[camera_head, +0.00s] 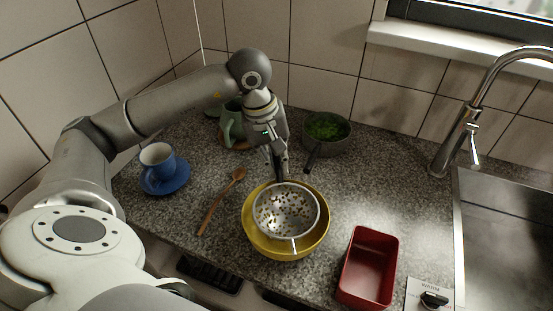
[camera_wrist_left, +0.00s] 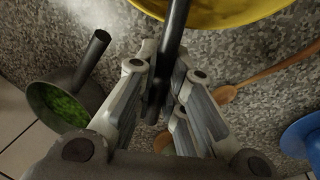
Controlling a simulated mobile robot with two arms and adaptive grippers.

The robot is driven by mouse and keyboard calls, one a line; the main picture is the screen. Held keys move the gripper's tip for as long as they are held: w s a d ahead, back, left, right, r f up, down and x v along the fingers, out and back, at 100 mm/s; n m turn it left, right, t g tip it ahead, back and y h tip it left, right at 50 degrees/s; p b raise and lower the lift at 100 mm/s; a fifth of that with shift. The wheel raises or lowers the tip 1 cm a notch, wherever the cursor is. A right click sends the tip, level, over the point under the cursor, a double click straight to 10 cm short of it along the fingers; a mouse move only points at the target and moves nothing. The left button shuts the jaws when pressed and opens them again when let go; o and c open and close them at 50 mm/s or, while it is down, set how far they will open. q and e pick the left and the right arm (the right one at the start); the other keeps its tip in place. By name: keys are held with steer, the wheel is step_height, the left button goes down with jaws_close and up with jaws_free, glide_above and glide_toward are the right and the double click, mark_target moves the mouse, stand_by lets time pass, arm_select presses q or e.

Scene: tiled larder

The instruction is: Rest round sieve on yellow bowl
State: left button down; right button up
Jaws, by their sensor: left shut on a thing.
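The round sieve (camera_head: 286,211) is a pale metal bowl with holes, over the yellow bowl (camera_head: 252,240) on the granite counter. It lies within the outline of the yellow bowl's rim; I cannot tell whether the two touch. My left gripper (camera_head: 279,176) is shut on the sieve's dark handle at the back of the bowl. In the left wrist view the handle (camera_wrist_left: 174,35) runs between the fingers (camera_wrist_left: 165,85), and part of the yellow bowl (camera_wrist_left: 225,12) shows at the top. The sieve's basket is out of that view. My right gripper is not in view.
A pot with green contents (camera_head: 326,134) stands behind right. A wooden spoon (camera_head: 219,201), a blue cup (camera_head: 157,158) on a blue saucer (camera_head: 177,183) and a green mug (camera_head: 231,127) are to the left. A red tray (camera_head: 346,283) is front right, beside the sink (camera_head: 505,230).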

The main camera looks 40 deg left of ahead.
arm_select(q)
steer(key=shift+f, duration=0.25)
steer(key=c, duration=1.4)
jaws_free()
steer(key=shift+c, duration=0.2)
